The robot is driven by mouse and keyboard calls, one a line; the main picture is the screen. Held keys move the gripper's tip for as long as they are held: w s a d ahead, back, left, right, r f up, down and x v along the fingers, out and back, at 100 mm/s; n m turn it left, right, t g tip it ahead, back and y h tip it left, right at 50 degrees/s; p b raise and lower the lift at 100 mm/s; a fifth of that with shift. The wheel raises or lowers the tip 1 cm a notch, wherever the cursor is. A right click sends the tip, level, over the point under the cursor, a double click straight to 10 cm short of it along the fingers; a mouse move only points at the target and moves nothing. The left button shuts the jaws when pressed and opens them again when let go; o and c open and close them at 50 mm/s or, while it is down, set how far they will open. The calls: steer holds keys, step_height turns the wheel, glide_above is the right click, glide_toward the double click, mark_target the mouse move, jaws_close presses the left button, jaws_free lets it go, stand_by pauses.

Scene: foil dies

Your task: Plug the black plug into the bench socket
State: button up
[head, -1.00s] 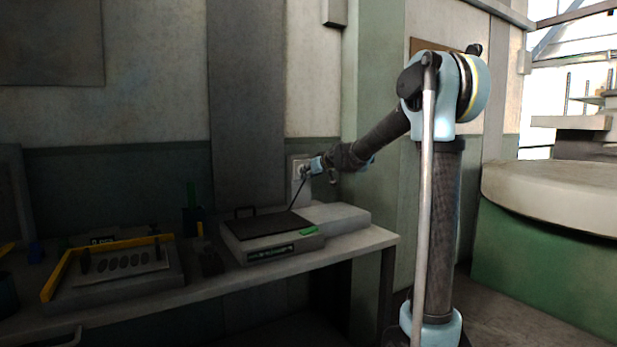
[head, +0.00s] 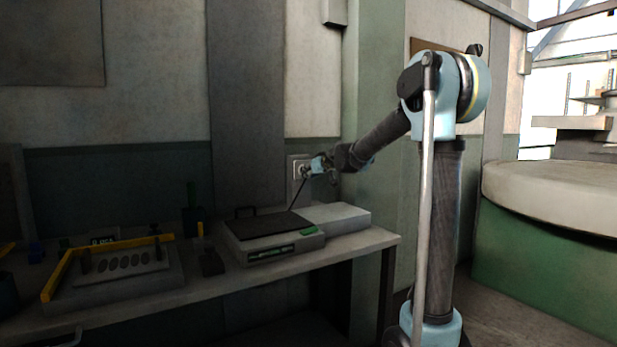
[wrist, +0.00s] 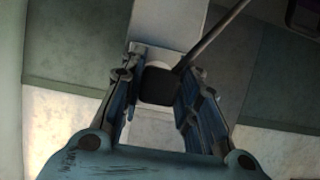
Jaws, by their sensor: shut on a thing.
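My gripper (head: 309,169) is at the wall above the back of the bench, level with the pale socket (head: 295,167). In the wrist view its two fingers are closed on the black plug (wrist: 160,86), which sits between the fingertips. A dark cord (head: 298,193) runs from the plug down to the bench machine; it also shows in the wrist view (wrist: 212,36). The pale socket (wrist: 150,54) lies just beyond the plug there. The pins are hidden, so I cannot tell whether the plug is seated or only close to the socket.
A flat grey machine (head: 272,240) with a dark top stands on the bench (head: 215,277) below my gripper. A die plate with a yellow bar (head: 110,245) lies at the left. A green drum (head: 555,240) with a pale top stands at the right.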

steer(key=shift+w+a, duration=0.3)
steer(key=shift+w, duration=0.2)
stand_by(0.8)
steer(key=o, duration=1.1)
steer(key=shift+v, duration=5.95)
steer(key=s+d+f+m+g+h, duration=0.2)
steer(key=s+d+f, duration=0.5)
steer(key=s+f, duration=0.4)
steer(key=s+d+f+m+g+h, duration=0.2)
steer(key=s+d+f, duration=0.5)
steer(key=s, duration=1.1)
steer(key=s+d+f+m+g+h, duration=0.2)
steer(key=s+d+f+g, duration=0.3)
steer(key=s+f, duration=1)
steer(key=shift+s+d+f+m+h, duration=0.15)
steer(key=shift+d+f+h, duration=0.2)
steer(key=shift+d, duration=0.35)
steer(key=shift+s+d+f+m+h, duration=0.1)
steer(key=shift+s+d+m+h, duration=0.1)
steer(key=shift+d+h, duration=0.35)
steer(key=shift+d, duration=0.1)
steer(key=shift+c, duration=0.7)
